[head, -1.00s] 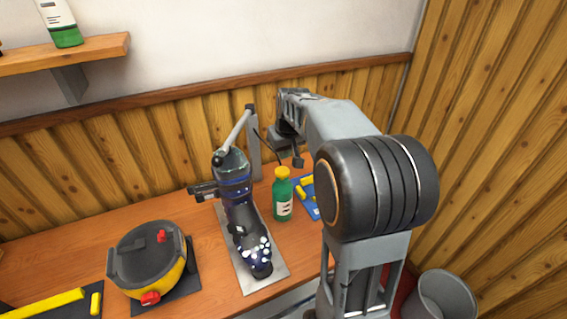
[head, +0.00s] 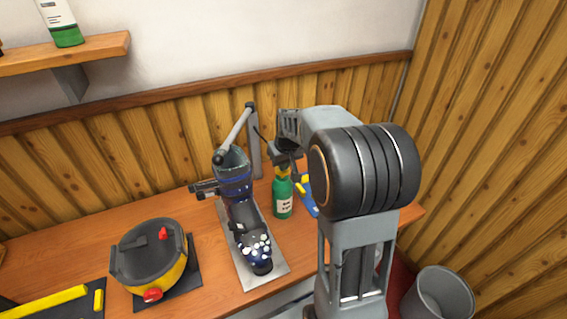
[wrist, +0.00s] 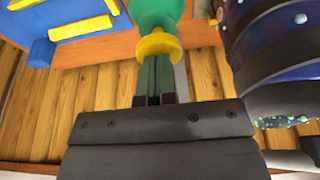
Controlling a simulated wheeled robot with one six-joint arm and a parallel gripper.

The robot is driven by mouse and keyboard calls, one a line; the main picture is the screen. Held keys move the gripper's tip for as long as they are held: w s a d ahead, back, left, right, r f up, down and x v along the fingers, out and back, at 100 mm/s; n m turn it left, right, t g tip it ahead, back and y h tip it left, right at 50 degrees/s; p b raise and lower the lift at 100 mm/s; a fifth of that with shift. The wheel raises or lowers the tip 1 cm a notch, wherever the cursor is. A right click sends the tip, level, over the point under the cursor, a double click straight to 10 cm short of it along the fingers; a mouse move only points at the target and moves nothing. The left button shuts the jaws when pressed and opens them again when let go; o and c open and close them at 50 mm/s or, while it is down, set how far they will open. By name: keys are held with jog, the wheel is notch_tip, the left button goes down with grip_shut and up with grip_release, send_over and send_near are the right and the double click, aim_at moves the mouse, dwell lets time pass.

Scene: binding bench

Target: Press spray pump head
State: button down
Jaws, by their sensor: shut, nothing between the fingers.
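The green spray bottle (head: 283,199) stands upright on the bench, with a pale label on its front. Its yellow pump head (head: 283,172) is partly covered by my gripper (head: 284,163), which is shut and right above it. In the wrist view the yellow pump head (wrist: 159,44) and part of the green bottle (wrist: 157,12) show at the top. My gripper (wrist: 157,62) comes up from below with its fingers together and empty, their tips at the pump head. I cannot tell whether they touch it.
A dark blue boot-shaped object (head: 243,205) stands on a grey plate (head: 276,277) close left of the bottle. A blue tray (head: 311,204) with yellow pieces lies to the right. A yellow-and-black pot (head: 150,258) sits at left, and a grey bin (head: 441,296) stands right of the bench.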

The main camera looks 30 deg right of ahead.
notch_tip(320, 180, down, 2)
jog(key=shift+b, duration=0.8)
jog(key=shift+s+r, duration=0.1)
notch_tip(320, 180, up, 4)
jog(key=p, duration=0.3)
jog(key=shift+r, duration=0.25)
jog(key=b+v, duration=0.1)
jog(key=v, duration=0.8)
jog(key=shift+r+b, duration=0.3)
